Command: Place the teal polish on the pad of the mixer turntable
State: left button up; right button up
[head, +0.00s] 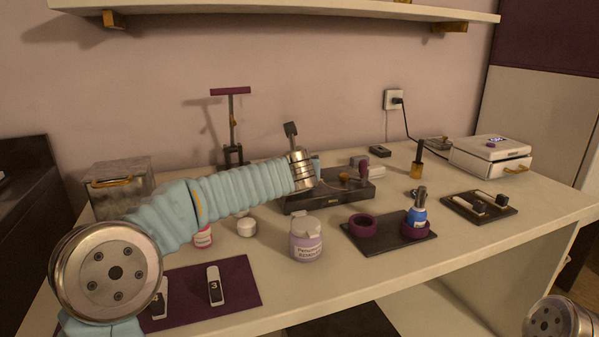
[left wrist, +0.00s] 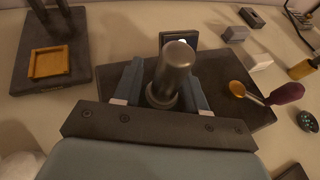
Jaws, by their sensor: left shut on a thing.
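My left gripper (left wrist: 166,88) is shut on an upright bottle with a dark grey cylindrical cap (left wrist: 173,72), taken as the teal polish; the cap hides its body in the left wrist view. In the head view my left arm reaches in from the left, and its wrist hides most of the gripper (head: 314,170) and the bottle. Below and around them is a dark base (head: 325,196), apparently the mixer turntable, also in the left wrist view (left wrist: 122,62). Its pad is hidden, and I cannot tell whether the bottle touches it. My right gripper is out of view.
A dark tray has an empty purple ring (head: 363,227) and a blue bottle (head: 417,217) in another. A lidded jar (head: 306,240) stands in front of the base. A purple-handled lever (left wrist: 285,94) is at its right, a stand (head: 232,130) behind left.

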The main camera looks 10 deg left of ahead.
pick_arm(q)
jog(key=shift+f, duration=0.1)
jog(key=o, duration=1.1)
jog(key=shift+c, duration=0.2)
jog(key=v, duration=1.2)
jog(key=shift+b, duration=0.35)
